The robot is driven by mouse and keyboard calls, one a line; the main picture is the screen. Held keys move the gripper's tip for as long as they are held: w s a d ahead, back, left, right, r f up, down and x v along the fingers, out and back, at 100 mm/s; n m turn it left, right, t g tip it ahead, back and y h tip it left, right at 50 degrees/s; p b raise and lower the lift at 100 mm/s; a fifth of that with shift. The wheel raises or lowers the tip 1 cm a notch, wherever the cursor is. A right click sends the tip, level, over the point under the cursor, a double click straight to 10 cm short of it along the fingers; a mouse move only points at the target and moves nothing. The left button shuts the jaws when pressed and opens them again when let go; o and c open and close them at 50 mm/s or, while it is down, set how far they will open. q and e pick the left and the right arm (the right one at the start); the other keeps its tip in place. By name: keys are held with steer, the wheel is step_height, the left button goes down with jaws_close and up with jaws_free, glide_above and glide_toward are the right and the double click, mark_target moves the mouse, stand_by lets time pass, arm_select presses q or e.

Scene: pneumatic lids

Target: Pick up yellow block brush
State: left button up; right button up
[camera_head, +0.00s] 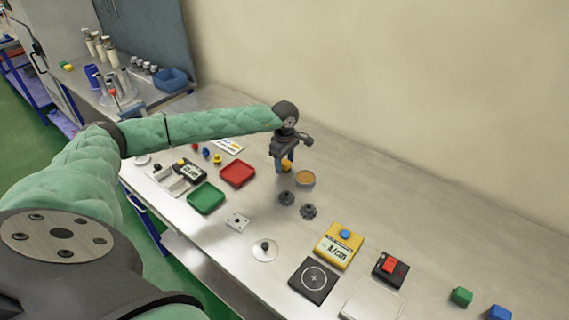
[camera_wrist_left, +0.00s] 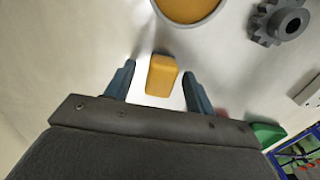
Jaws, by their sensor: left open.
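The yellow block brush (camera_wrist_left: 162,76) shows between the two fingers of my left gripper (camera_wrist_left: 158,85) in the left wrist view. There is a gap on each side, so the fingers are open around or above it. In the head view the brush (camera_head: 287,165) shows as a small yellow-orange piece below my left gripper (camera_head: 287,163), partly hidden by the fingers. I cannot tell the exact height between fingertips and table. My right gripper is in neither view.
A round container with orange contents (camera_head: 305,179) stands close to the brush, on its right. Dark gears (camera_head: 286,198) lie in front. A red tray (camera_head: 237,174) and a green tray (camera_head: 206,198) are to the left. A yellow meter (camera_head: 338,246) stands nearer on the right. The back right of the table is clear.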

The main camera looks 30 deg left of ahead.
mark_target(284, 161)
arm_select(q)
steer(key=shift+f, duration=0.1)
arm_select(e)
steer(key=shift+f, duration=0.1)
arm_select(q)
steer(key=c, duration=1.1)
steer(key=shift+o, duration=0.2)
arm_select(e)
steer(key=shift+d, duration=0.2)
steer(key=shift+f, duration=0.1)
